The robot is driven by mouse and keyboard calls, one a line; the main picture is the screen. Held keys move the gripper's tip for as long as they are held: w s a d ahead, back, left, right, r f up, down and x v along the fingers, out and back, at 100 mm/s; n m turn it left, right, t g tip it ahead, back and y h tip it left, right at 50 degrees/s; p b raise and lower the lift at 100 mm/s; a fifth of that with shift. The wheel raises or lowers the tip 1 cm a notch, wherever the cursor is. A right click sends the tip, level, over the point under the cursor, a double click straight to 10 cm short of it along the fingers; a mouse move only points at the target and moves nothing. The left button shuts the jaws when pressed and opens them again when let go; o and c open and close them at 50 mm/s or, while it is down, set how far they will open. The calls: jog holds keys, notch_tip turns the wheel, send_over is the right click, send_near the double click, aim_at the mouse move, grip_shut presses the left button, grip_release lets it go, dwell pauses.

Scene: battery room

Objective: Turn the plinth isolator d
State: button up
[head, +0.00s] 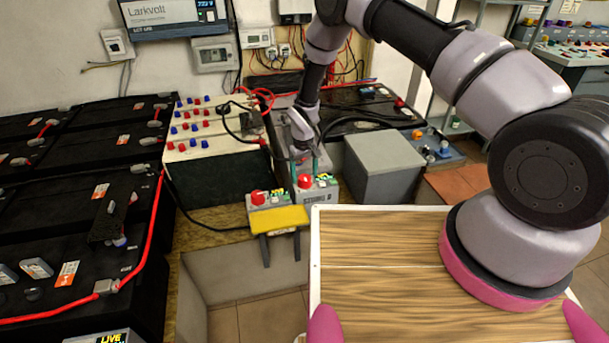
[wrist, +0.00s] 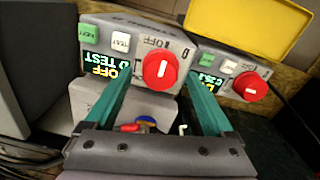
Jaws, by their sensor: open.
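The plinth isolator d, a grey box (head: 318,195) with a red round knob (head: 304,181), stands on the ledge in the middle of the head view. In the wrist view its red knob (wrist: 160,70) has a white pointer mark and sits beside a lit display (wrist: 108,75) and the word OFF. My gripper (head: 306,170) is open above this box, its teal fingers pointing down at it. In the wrist view the fingertips (wrist: 158,78) lie on either side of the knob; I cannot tell whether they touch it.
A similar isolator with a red knob (head: 258,198) stands close at left; the knob also shows in the wrist view (wrist: 250,87). A yellow plate (head: 279,219) is in front. A grey box (head: 384,165) stands right. Black batteries (head: 75,210) with red cables fill the left.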

notch_tip(320, 180, up, 10)
jog(key=shift+a, duration=0.15)
dwell(0.3)
notch_tip(320, 180, up, 19)
jog(key=m+t+y, duration=0.1)
jog(key=m, duration=0.1)
send_over(304, 177)
jog(key=w+d, duration=0.2)
jog(key=d, duration=0.5)
jog(key=s+d+r+m+t, duration=0.15)
jog(key=d+r, duration=0.25)
jog(key=r, duration=0.5)
jog(key=s+d+r+m, duration=0.1)
jog(key=s+d+r, duration=0.25)
jog(key=r, duration=0.45)
jog(key=s+d+r+m+t+y, duration=0.1)
jog(key=s+d+r+m+t, duration=0.1)
jog(key=s+d+r, duration=0.7)
jog(key=s+d+r+m+t, duration=0.1)
jog(key=s+d+r, duration=0.1)
jog(key=s, duration=0.5)
jog(key=s+d+r+m+t, duration=0.1)
jog(key=s+r+m, duration=0.1)
jog(key=s, duration=0.6)
jog(key=shift+d+r, duration=0.4)
jog(key=shift+r, duration=0.15)
